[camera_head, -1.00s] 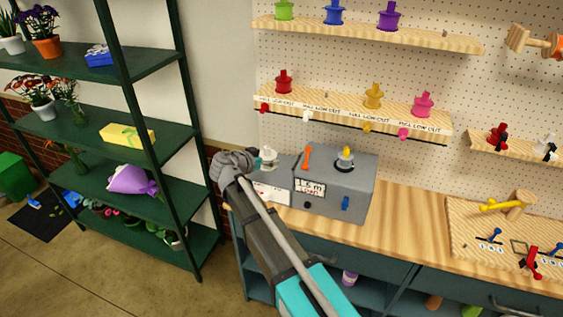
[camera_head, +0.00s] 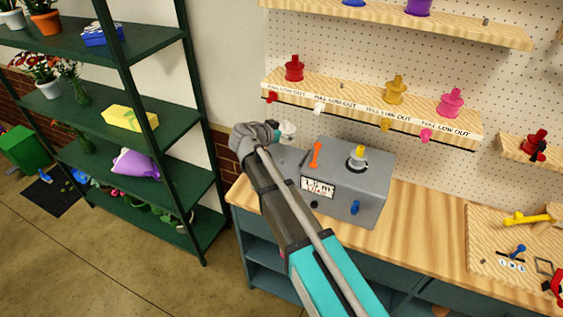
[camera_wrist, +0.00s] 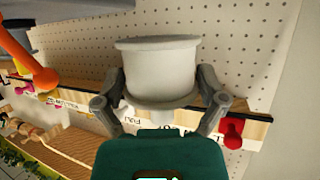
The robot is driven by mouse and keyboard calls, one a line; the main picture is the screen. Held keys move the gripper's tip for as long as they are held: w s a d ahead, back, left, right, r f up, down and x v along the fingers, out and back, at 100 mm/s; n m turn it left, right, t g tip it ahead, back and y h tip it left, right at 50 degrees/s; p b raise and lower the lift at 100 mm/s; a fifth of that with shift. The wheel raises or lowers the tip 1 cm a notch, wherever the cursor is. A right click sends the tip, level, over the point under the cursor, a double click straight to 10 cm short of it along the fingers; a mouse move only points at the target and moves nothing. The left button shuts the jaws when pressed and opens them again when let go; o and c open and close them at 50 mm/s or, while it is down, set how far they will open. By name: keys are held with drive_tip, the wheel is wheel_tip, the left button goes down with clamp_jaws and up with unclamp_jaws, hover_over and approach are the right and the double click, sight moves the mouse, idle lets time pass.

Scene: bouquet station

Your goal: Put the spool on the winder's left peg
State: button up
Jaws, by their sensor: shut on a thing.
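A white spool (camera_head: 287,129) is in my gripper (camera_head: 276,132) above the left part of the grey winder (camera_head: 372,178). In the wrist view the spool (camera_wrist: 158,55) is large, with a wide flange at one end, and my gripper's two fingers (camera_wrist: 162,92) pinch it from both sides. The winder's right post bears a white disc with a yellow top (camera_head: 359,154). An orange lever (camera_head: 315,154) stands near the middle of the winder. The left peg cannot be made out; my gripper and arm cover much of that side.
A shelf (camera_head: 350,112) with red, yellow and pink spools is behind the winder. A green rack (camera_head: 190,118) with plants stands at the left. The wooden bench (camera_head: 425,222) is clear just right of the winder. A small red pull knob (camera_wrist: 232,130) shows in the wrist view.

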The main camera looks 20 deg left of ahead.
idle(0.3)
drive_tip(key=s+d+r+p, duration=0.1)
drive_tip(key=s+d, duration=0.1)
drive_tip(key=s, duration=0.4)
drive_tip(key=s+d+r, duration=0.1)
drive_tip(key=s+d, duration=0.1)
drive_tip(key=s, duration=0.5)
drive_tip(key=shift+d+p, duration=0.4)
drive_tip(key=shift+w+a+f, duration=0.1)
drive_tip(key=b, duration=0.9)
hover_over(281, 165)
drive_tip(key=shift+f, duration=4.45)
drive_tip(key=shift+w+f, duration=0.1)
drive_tip(key=shift+f, duration=0.05)
